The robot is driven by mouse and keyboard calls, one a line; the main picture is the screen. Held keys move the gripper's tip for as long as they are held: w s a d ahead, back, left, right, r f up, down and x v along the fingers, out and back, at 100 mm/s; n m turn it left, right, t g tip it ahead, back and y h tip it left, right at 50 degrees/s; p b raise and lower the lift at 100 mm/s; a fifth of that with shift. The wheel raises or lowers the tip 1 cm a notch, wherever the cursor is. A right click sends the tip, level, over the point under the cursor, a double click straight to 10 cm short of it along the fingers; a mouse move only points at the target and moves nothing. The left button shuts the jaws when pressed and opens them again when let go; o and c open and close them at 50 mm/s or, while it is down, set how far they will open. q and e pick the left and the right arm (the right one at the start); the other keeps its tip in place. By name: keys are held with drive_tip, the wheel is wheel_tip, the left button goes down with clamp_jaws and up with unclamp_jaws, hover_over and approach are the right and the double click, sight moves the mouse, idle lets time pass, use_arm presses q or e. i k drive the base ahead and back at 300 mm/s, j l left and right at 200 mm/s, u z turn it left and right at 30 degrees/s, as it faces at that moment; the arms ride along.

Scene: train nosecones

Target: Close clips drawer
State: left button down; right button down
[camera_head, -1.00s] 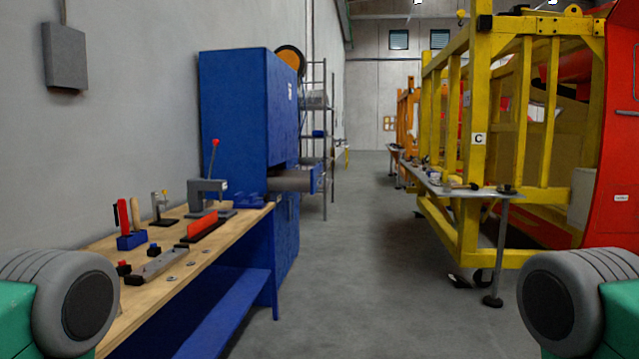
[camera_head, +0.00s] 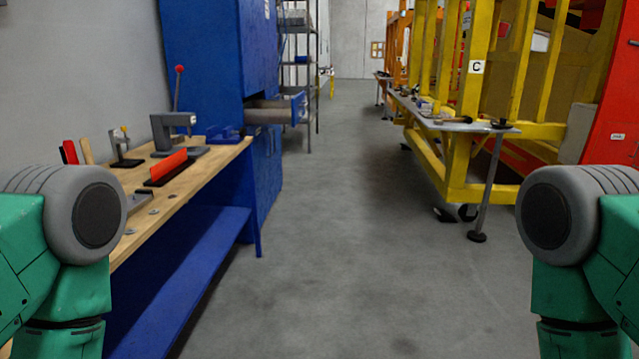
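A blue cabinet (camera_head: 212,75) stands against the left wall, past the workbench. A drawer (camera_head: 278,109) sticks out from its aisle-facing side, pulled open, with a blue front panel and a greyish side. What lies inside the drawer is hidden from this angle. My green and grey arm parts show at the left and right edges of the picture. Neither gripper shows, and nothing of mine touches the drawer.
A wooden workbench (camera_head: 214,160) with blue legs and several tools runs along the left. Yellow frames (camera_head: 470,160) with a narrow shelf (camera_head: 455,122) stand on the right. Metal shelving (camera_head: 298,75) is beyond the cabinet. The grey floor (camera_head: 345,220) between is clear.

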sight(270, 112)
drive_tip(key=i+z, duration=0.1)
drive_tip(key=i, duration=1.9)
drive_tip(key=i+u, duration=0.15)
drive_tip(key=i, duration=0.35)
drive_tip(key=i+l+u, duration=0.15)
drive_tip(key=i, duration=0.35)
drive_tip(key=i+l+u, duration=0.15)
drive_tip(key=i, duration=0.3)
drive_tip(key=i+l+u, duration=0.15)
drive_tip(key=i+l, duration=0.15)
drive_tip(key=i, duration=0.15)
